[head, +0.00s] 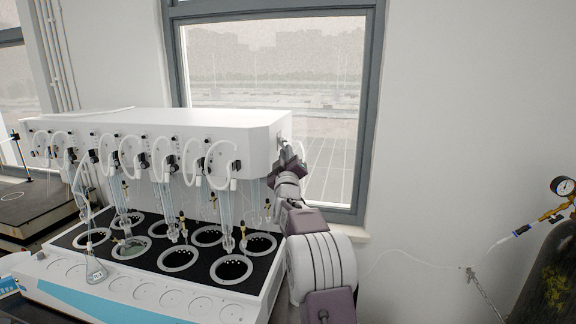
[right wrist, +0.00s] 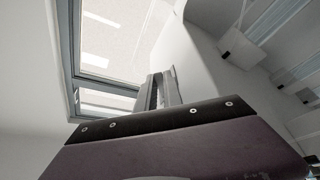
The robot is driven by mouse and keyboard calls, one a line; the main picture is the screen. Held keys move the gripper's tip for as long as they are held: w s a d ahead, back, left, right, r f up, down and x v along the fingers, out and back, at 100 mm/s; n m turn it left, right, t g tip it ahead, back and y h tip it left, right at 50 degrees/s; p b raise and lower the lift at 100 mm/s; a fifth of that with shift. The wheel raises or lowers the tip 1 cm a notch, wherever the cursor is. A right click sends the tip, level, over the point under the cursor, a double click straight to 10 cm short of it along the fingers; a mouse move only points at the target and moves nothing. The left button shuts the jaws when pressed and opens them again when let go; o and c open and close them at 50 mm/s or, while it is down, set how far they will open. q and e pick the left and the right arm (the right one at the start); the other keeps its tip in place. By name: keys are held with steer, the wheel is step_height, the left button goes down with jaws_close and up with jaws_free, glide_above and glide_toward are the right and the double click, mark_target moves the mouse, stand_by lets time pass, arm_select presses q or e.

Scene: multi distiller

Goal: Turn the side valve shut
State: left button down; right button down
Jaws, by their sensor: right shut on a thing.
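The white multi distiller (head: 150,130) stands in front of the window, with its long upper housing above a black heating deck. My right gripper (head: 286,152) is at the right end face of this housing, shut on the side valve. The gripper covers the valve, so its turn angle cannot be told. In the right wrist view the two grey fingers (right wrist: 163,92) are close together against the white end face (right wrist: 205,65). My left gripper is not in view.
Glass tubes and white hoses hang along the housing's front, over several round wells (head: 180,258) in the deck. A dark gas cylinder (head: 550,275) with a gauge (head: 563,186) stands at the far right. A thin hose runs along the wall.

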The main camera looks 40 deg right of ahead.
steer(key=shift+r, duration=0.1)
steer(key=c, duration=1.5)
jaws_free()
